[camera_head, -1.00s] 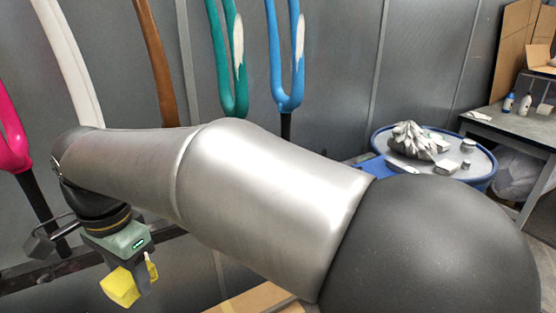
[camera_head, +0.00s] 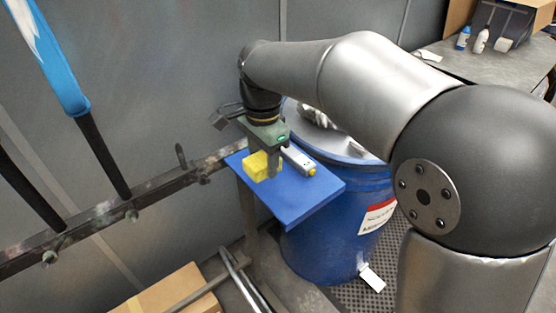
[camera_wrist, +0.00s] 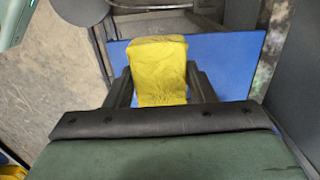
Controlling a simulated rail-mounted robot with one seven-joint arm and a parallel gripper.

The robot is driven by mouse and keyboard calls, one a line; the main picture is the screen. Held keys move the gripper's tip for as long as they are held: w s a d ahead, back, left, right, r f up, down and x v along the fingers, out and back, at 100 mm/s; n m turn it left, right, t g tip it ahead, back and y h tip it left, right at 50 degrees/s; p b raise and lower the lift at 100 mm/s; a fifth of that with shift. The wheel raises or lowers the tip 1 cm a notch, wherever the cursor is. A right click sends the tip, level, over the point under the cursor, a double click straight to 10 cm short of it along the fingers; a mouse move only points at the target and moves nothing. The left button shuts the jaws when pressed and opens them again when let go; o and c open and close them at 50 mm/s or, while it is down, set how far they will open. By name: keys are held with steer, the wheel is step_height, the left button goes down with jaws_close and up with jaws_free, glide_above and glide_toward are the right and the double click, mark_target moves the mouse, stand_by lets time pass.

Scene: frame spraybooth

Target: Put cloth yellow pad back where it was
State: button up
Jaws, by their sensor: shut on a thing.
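The yellow cloth pad (camera_head: 256,167) is in my gripper (camera_head: 264,170), which is shut on it. In the wrist view the pad (camera_wrist: 160,72) shows between the two dark fingers of the gripper (camera_wrist: 160,88). The pad is over the blue board (camera_head: 300,205), near its wall-side half. The blue board also shows behind the pad in the wrist view (camera_wrist: 228,62). I cannot tell whether the pad touches the board. A grey and white device with a yellow end (camera_head: 299,160) lies on the board, just right of the gripper.
A blue drum (camera_head: 335,240) stands behind and right of the board, partly hidden by my arm. A rail with pegs (camera_head: 130,210) runs along the wall to the left. A cardboard box (camera_head: 165,290) is below. A grey table with bottles (camera_head: 463,38) stands at the back right.

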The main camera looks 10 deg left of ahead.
steer(key=p, duration=0.1)
glide_above(271, 181)
steer(key=f, duration=0.5)
steer(key=shift+s+f, duration=0.2)
steer(key=shift+s, duration=0.1)
steer(key=f, duration=0.1)
steer(key=w+f, duration=0.1)
steer(key=f, duration=0.1)
steer(key=shift+p, duration=0.35)
steer(key=shift+f, duration=0.55)
steer(key=shift+s, duration=0.1)
steer(key=o, duration=0.9)
